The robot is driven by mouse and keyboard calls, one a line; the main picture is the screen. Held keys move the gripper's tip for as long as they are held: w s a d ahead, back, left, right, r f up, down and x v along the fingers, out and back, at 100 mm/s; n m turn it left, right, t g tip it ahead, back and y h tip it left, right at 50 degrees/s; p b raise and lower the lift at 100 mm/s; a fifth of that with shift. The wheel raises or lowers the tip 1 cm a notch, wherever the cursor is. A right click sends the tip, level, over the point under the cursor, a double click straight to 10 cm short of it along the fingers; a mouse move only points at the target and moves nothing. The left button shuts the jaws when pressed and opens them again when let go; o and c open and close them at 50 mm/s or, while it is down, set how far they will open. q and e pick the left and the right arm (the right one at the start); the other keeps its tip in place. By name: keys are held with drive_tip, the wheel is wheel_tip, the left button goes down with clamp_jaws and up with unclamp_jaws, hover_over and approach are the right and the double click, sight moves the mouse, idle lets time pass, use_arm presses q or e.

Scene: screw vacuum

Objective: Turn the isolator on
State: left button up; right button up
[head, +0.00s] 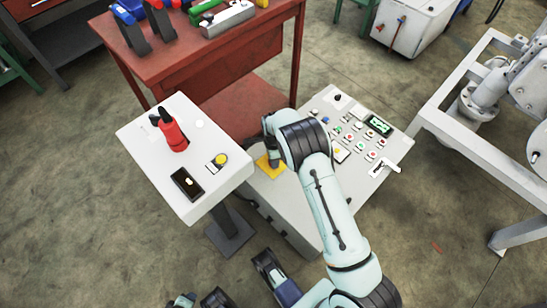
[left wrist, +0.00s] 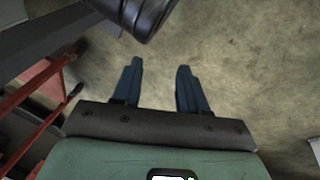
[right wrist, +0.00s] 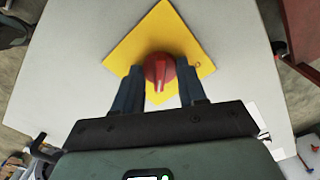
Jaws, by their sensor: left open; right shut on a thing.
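The isolator is a red round knob (right wrist: 159,67) on a yellow square plate (right wrist: 150,35), set on a pale panel. Its raised grip bar points toward the bottom of the right wrist view. My right gripper (right wrist: 158,78) has one finger on each side of the knob and is shut on it. In the head view the right gripper (head: 271,150) is over the yellow plate (head: 270,169) and hides the knob. My left gripper (left wrist: 160,78) is open and empty above the floor in the left wrist view.
The grey control console (head: 322,104) carries several buttons and a green screen (head: 379,124). A red workbench (head: 170,55) is behind. A white frame (head: 450,140) stands at right.

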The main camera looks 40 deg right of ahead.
drive_tip(key=o, duration=1.1)
drive_tip(key=shift+c, duration=0.2)
use_arm(q)
drive_tip(key=s+d+r+g+h+p, duration=0.1)
drive_tip(key=s+d+r+p, duration=0.1)
drive_tip(key=s+r+p, duration=0.1)
drive_tip(key=shift+s+d+r, duration=0.4)
drive_tip(key=shift+s+r, duration=0.1)
drive_tip(key=shift+s, duration=0.35)
use_arm(e)
wheel_tip(320, 180, up, 13)
drive_tip(key=shift+r, duration=0.2)
